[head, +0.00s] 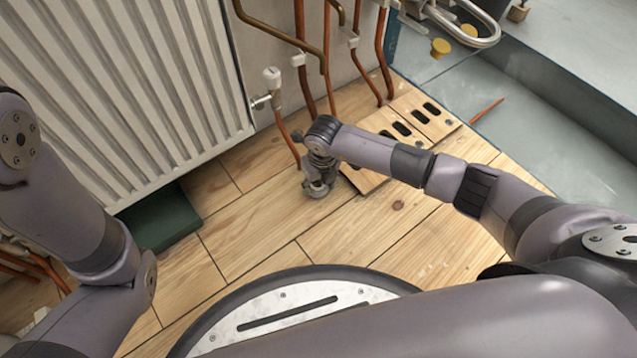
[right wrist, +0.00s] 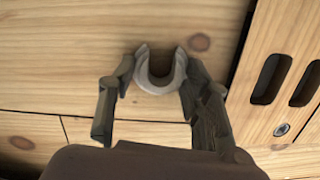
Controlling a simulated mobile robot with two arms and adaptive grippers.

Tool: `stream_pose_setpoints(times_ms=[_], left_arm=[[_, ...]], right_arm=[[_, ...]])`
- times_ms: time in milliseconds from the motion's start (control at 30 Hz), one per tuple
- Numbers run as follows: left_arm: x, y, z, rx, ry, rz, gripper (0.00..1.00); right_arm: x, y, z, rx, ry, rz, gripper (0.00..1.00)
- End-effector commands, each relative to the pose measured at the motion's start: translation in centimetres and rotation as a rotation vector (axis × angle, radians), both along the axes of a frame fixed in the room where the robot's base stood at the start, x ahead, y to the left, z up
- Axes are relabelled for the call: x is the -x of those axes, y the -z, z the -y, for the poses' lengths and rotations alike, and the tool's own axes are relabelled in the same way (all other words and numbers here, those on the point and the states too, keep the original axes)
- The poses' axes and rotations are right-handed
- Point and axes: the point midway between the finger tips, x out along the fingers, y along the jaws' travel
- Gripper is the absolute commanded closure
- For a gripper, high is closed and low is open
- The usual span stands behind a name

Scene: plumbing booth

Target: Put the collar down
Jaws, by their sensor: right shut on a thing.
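The collar (right wrist: 159,85) is a grey U-shaped piece in the right wrist view, with its open side facing the top of the picture. My right gripper (right wrist: 160,77) is shut on it, one finger at each side. In the head view the right gripper (head: 318,188) points down close over the wooden floor, left of the slotted panels. The collar is too small and covered to make out clearly there. I cannot tell whether it touches the floor. My left arm shows at the left, but its gripper is out of view.
Slotted wooden panels (head: 425,115) lie right of the gripper. A white radiator (head: 125,80) and copper pipes (head: 325,65) stand behind it. A dark green block (head: 160,218) lies under the radiator. The floorboards (head: 270,230) in front and to the left are bare.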

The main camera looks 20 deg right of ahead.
Motion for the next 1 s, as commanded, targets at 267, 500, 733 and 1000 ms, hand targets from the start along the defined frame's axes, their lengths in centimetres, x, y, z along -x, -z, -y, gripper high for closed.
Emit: stream_pose_setpoints(times_ms=[267,500,733,1000], left_arm=[[0.0,0.1,0.0,-0.001,0.0,0.001,0.6],[0.0,0.1,0.0,0.0,0.0,0.0,0.6],[0.0,0.0,0.0,0.0,0.0,0.0,0.6],[0.0,-2.9,0.0,0.0,0.0,-0.001,0.6]], right_arm=[[0.0,0.2,0.0,0.0,0.0,0.0,0.45],[0.0,0.2,0.0,0.0,0.0,0.0,0.35],[0.0,0.0,0.0,0.0,0.0,0.0,0.35],[0.2,-3.3,0.2,0.002,0.0,0.001,0.35]])
